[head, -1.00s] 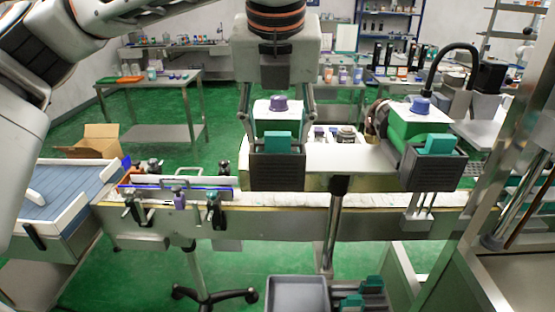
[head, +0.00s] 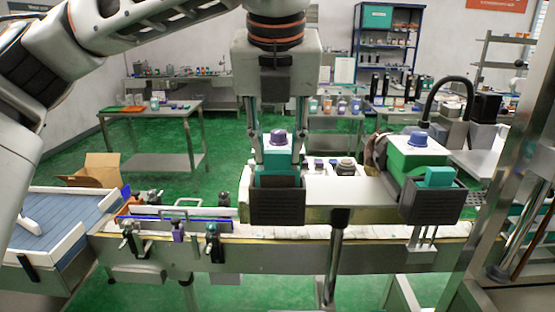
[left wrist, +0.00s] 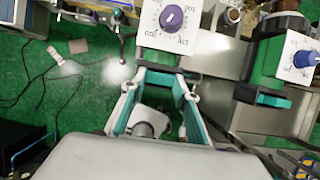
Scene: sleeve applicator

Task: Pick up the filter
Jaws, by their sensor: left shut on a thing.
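The filter (head: 277,208) is a dark grey box-like piece with a teal block on top, at the front of a white-topped unit with a purple dial (head: 278,137). My left gripper (head: 278,172) comes down over it from above. Its fingers are shut on the filter's upper teal part. The filter still sits at the front of the unit, level with the similar one to the right. In the left wrist view the two teal-padded fingers (left wrist: 165,80) point towards the unit, and most of the filter is hidden. My right gripper is not in view.
A similar dark box with a teal block (head: 432,205) sits on a green unit (head: 412,160) with a blue dial. A conveyor (head: 300,255) with small clamps runs below. A blue-bedded tray (head: 65,225) is at the left. A metal post stands at the right.

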